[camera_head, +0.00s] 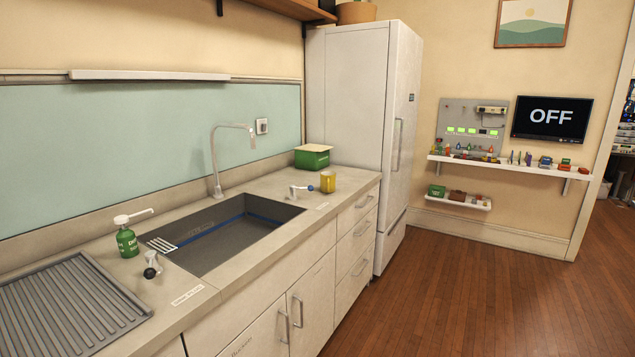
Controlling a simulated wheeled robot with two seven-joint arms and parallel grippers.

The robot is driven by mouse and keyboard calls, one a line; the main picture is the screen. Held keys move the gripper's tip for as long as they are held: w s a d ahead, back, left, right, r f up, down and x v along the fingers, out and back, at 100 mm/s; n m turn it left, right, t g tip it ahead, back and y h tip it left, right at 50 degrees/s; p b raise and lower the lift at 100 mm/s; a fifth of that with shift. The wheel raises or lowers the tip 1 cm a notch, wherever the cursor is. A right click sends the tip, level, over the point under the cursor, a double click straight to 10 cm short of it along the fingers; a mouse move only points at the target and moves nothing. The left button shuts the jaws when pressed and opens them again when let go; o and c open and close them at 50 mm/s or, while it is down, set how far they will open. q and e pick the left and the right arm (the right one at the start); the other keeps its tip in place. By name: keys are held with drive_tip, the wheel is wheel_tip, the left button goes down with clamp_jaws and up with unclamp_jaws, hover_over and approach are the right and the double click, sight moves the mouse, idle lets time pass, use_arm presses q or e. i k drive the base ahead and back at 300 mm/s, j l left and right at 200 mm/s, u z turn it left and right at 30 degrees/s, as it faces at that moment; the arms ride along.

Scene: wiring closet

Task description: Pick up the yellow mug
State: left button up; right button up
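The yellow mug (327,182) stands upright on the countertop, near the counter's right end and close to the fridge. Neither of my grippers shows in the head view.
A green box (312,157) sits behind the mug by the wall. The sink (228,232) with a tall faucet (216,160) is left of the mug. A green pump bottle (127,240) and a ribbed drain mat (66,303) are farther left. The white fridge (345,95) rises beyond the counter. Wooden floor at right is clear.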

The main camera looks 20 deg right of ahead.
sight(327, 177)
drive_tip(key=i+l+u, duration=0.15)
drive_tip(key=i+l, duration=0.15)
drive_tip(key=i+l+u, duration=0.15)
drive_tip(key=l, duration=0.4)
drive_tip(key=i+l+u, duration=0.1)
drive_tip(key=i+l, duration=0.2)
drive_tip(key=l, duration=0.15)
drive_tip(key=i+l+u, duration=0.15)
drive_tip(key=l, duration=0.35)
drive_tip(key=i+l+u, duration=0.15)
drive_tip(key=i+l, duration=0.15)
drive_tip(key=l, duration=0.25)
drive_tip(key=i+l+u, duration=0.15)
drive_tip(key=l, duration=0.35)
drive_tip(key=i+l+u, duration=0.15)
drive_tip(key=l, duration=0.4)
drive_tip(key=i+l+u, duration=0.1)
drive_tip(key=l, duration=0.45)
